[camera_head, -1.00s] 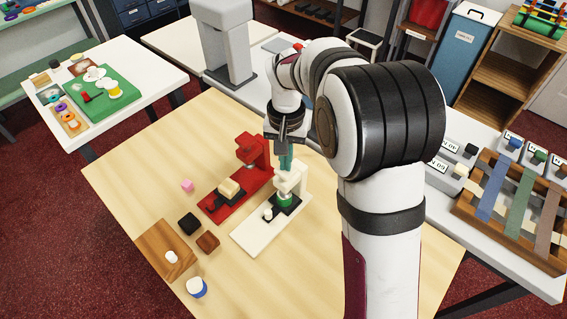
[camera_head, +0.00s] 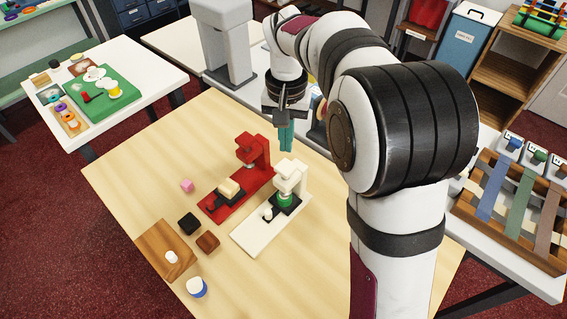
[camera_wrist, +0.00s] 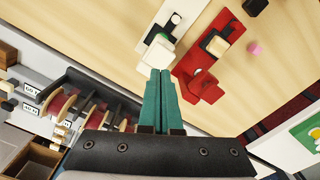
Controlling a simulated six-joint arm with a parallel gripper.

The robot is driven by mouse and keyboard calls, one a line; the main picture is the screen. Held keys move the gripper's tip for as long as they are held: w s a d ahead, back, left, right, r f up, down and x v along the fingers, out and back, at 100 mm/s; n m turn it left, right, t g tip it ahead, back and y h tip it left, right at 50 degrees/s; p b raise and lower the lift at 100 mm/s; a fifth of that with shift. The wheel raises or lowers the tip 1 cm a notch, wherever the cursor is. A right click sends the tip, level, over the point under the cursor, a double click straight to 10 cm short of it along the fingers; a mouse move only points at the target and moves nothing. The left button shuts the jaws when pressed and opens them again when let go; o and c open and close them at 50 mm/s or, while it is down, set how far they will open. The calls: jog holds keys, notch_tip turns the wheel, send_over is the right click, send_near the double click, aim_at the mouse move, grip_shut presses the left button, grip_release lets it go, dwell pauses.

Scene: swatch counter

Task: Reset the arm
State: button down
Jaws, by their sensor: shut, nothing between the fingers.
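My gripper (camera_head: 286,137) has teal fingers and hangs pointing down above the far part of the wooden table (camera_head: 130,170). It is shut and empty, just behind and above the white press-like stand (camera_head: 262,233). In the wrist view the two teal fingers (camera_wrist: 160,76) lie side by side with their tips close to the white stand's head (camera_wrist: 158,52) in the picture. The white stand holds a green piece (camera_head: 285,199) under its head. A red stand (camera_head: 240,192) of like shape is to its left, with a cream block (camera_head: 229,187) on it.
A pink cube (camera_head: 187,186), a black block (camera_head: 189,223), a brown block (camera_head: 208,241), a wooden board (camera_head: 160,240) with a white piece and a blue-white cup (camera_head: 197,288) occupy the near left. A ribbon rack (camera_head: 510,210) stands at right. Bare table lies left of the red stand.

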jog(key=shift+r, duration=0.75)
jog(key=s+d+f+m+y, duration=0.1)
jog(key=s, duration=1.3)
jog(key=s+d+f+m, duration=0.1)
jog(key=s+d, duration=0.1)
jog(key=s, duration=1.2)
jog(key=shift+s+d+m+y, duration=0.15)
jog(key=shift+s+m+y, duration=0.15)
jog(key=shift+y, duration=0.1)
